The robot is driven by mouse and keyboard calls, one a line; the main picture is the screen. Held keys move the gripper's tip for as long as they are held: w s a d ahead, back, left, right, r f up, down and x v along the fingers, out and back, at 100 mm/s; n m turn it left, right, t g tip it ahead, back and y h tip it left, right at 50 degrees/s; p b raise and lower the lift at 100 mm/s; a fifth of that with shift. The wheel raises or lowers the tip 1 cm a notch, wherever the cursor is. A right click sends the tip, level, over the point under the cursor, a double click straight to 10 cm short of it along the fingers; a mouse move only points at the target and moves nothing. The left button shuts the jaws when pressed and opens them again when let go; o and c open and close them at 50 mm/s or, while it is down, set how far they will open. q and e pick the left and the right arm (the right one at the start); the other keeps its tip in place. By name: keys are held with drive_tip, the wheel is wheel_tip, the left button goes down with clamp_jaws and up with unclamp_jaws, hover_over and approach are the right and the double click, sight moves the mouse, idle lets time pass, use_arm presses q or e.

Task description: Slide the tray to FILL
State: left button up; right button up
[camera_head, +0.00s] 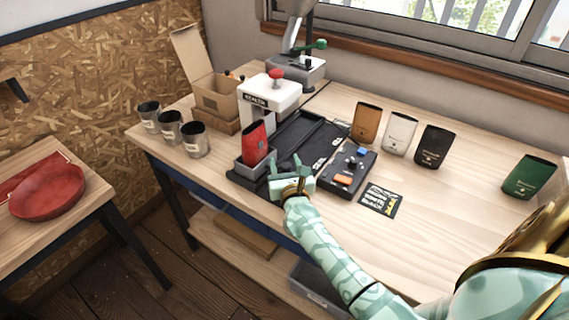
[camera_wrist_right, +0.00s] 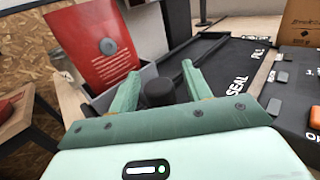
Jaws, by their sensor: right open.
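The grey tray (camera_head: 248,175) sits at the near left end of a black track (camera_head: 300,138) and holds an upright red bag (camera_head: 254,145). In the right wrist view the red bag (camera_wrist_right: 98,45) stands in the grey tray (camera_wrist_right: 148,73). A black knob (camera_wrist_right: 158,92) shows between the fingers of my right gripper (camera_wrist_right: 160,78). The fingers are open, with gaps beside the knob. In the head view this gripper (camera_head: 285,165) is just right of the tray. The FILL label (camera_wrist_right: 258,53) lies farther along the track than the SEAL label (camera_wrist_right: 236,86). My left gripper is out of view.
A white machine with a red knob (camera_head: 276,74) stands behind the tray. A black control panel (camera_head: 347,166) lies right of the track. Several bags stand beyond, including a brown one (camera_head: 366,122). Metal cups (camera_head: 194,140) and an open carton (camera_head: 215,95) are at left.

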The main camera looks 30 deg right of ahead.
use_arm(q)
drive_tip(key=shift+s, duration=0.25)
use_arm(e)
drive_tip(key=shift+w, duration=0.2)
